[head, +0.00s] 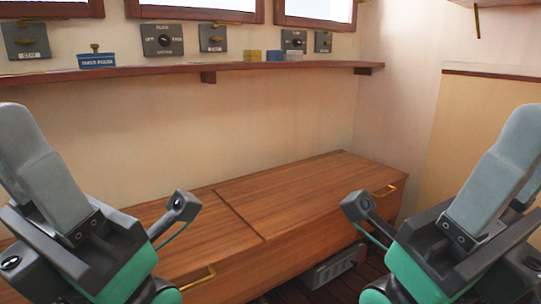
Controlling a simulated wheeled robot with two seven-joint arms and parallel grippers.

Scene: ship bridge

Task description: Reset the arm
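My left gripper (22,125) is at the left edge of the head view, with its grey finger pointing up. My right gripper (520,130) is at the right edge, its grey finger also pointing up and part of a second one behind it. Both are seen side-on, so the gap between the fingers is hidden. I see no object at either one. Both are raised in front of the wooden chest, well apart from each other.
A long wooden chest (285,195) with brass handles runs along the wall, its top clear. A narrow wooden shelf (150,72) above it holds a blue labelled box (97,61) and small yellow blocks (275,56). Switch panels (162,40) are on the wall. A grey box (333,267) is low by the chest.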

